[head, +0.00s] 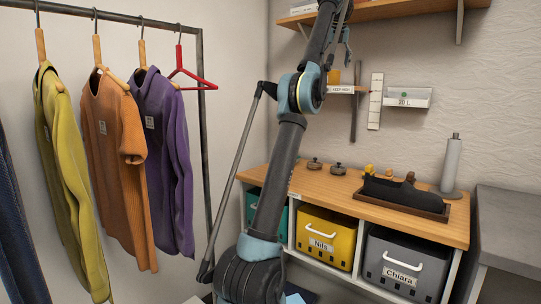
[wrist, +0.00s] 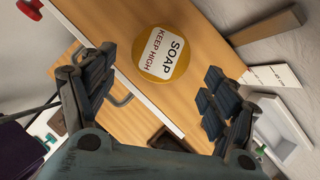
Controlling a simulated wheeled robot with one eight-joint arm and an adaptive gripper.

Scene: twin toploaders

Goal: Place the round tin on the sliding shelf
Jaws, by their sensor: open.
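In the head view a small yellow shape, apparently the tin (head: 335,76), shows on the sliding shelf (head: 342,90), beside a vertical rail. My gripper (wrist: 155,92) is open and empty, its fingers spread to either side of the view with the tin ahead of them, not touching. In the head view my gripper (head: 346,46) is above the shelf.
A white measuring strip (head: 375,101) and a white wall box (head: 407,97) are right of the rail. A higher wooden shelf (head: 400,10) is above. Below, the cabinet (head: 400,218) bears two knobs (head: 314,163), a dark tray and a grey cylinder (head: 452,163). Clothes hang at left.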

